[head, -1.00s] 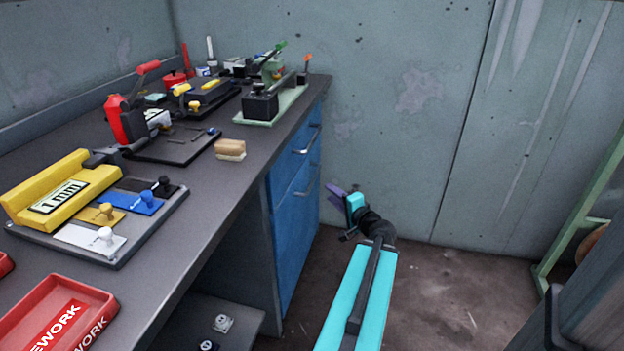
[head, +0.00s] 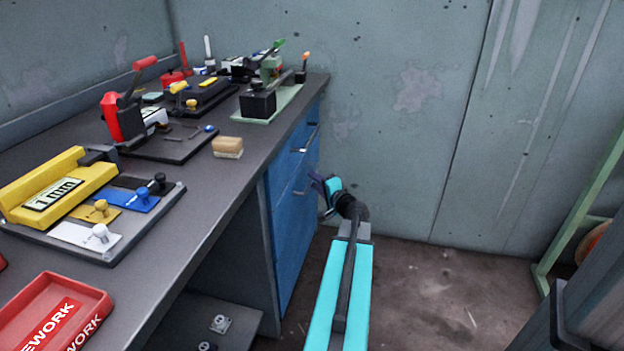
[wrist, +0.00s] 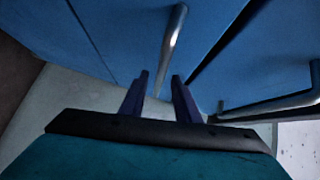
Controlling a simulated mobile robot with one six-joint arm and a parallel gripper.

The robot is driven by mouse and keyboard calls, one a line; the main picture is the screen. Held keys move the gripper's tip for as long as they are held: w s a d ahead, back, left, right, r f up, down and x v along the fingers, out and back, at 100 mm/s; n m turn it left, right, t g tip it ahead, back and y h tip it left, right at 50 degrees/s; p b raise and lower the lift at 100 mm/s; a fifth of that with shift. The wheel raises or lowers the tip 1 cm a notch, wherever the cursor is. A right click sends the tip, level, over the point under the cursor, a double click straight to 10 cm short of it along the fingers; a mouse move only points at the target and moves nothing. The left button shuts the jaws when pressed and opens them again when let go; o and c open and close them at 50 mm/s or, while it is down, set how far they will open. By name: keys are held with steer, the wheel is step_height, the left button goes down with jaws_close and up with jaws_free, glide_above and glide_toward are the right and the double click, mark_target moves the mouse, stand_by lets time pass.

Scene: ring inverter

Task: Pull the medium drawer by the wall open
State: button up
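The blue drawer unit (head: 290,222) stands under the bench end by the wall, with its drawers shut. An upper bar handle (head: 311,138) shows in the head view. A lower handle is partly hidden behind my gripper (head: 319,186), which is close to the drawer fronts. In the wrist view, the two purple fingers of my gripper (wrist: 160,98) are apart. A metal bar handle (wrist: 173,45) on a blue front runs down to the gap between the fingertips. I cannot tell whether they touch it. A second handle (wrist: 270,105) lies to the right.
The grey wall (head: 400,120) stands close behind my gripper.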

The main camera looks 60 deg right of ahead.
steer(key=shift+x, duration=1.55)
